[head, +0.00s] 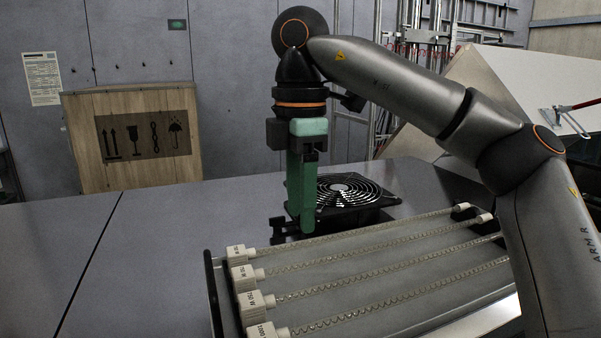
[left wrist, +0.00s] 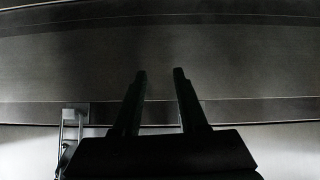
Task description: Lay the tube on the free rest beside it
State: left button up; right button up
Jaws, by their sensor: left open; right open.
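Several long coiled-wire tubes with white end caps lie side by side across a grey tray (head: 214,290) in the head view. The rearmost tube (head: 375,228) has its left cap (head: 236,252) at the tray's back left corner; the tube in front of it (head: 375,248) lies parallel. My right gripper (head: 306,232) points down with green fingers, seen nearly edge-on, at the rear edge of the tray. It is open; I see nothing held, and whether it touches the rearmost tube is unclear. My left gripper (left wrist: 160,72) is open and empty in the left wrist view. I cannot make out a free rest.
A black round fan (head: 350,190) sits on the grey table behind the tray, close to my right gripper. A wooden crate (head: 132,140) stands at the back left. The left side of the table (head: 75,230) is clear. A pale panel leans at the back right.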

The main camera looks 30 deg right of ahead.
notch_tip(320, 180, up, 2)
jog(key=shift+r+p, duration=0.2)
jog(key=shift+p, duration=0.1)
dwell(0.5)
